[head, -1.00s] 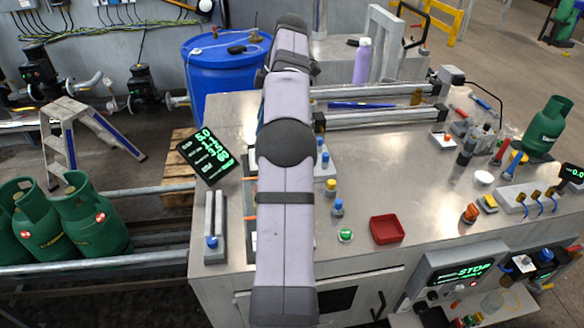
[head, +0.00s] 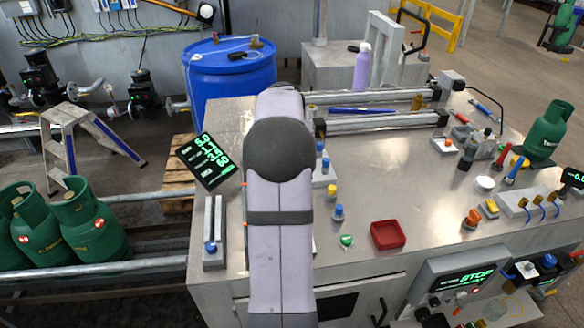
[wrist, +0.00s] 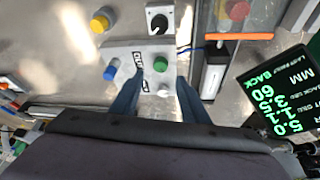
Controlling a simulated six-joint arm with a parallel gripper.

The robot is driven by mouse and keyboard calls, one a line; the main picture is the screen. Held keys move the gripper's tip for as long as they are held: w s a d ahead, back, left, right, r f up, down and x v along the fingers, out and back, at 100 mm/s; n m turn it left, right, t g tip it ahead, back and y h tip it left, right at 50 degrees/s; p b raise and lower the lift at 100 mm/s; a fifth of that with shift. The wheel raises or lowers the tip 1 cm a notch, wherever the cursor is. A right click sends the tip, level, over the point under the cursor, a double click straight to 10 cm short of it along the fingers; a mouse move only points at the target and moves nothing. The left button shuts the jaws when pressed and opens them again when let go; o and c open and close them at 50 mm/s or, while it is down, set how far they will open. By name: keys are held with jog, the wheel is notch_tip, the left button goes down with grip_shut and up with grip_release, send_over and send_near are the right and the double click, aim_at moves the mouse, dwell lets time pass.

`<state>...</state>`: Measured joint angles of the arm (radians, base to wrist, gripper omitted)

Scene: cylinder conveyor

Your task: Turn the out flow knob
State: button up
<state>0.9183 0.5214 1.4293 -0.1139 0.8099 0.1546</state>
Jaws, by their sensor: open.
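In the wrist view, a pale panel (wrist: 122,57) carries dark label plates, one of which seems to read OUT (wrist: 137,64). Between the fingers are a green knob (wrist: 161,65) and a small white knob (wrist: 164,89). A blue knob (wrist: 110,73) stands left of the label. A black dial with a white pointer (wrist: 158,22) is above. I cannot tell for sure which one is the out flow knob. My gripper (wrist: 160,79) is open, its blue fingers on either side of the green and white knobs; contact cannot be told. In the head view my arm hides the gripper and most of the panel.
In the head view, yellow (head: 331,190), blue (head: 338,212) and green (head: 346,241) buttons stand right of my arm, near a red tray (head: 388,234). A tilted display (head: 204,160) and a slider block (head: 213,235) are on the left. Green gas cylinders (head: 92,222) stand at lower left.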

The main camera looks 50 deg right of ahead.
jog(key=shift+m, duration=0.7)
jog(key=shift+p+x, duration=1.5)
jog(key=shift+x, duration=2.15)
grip_shut()
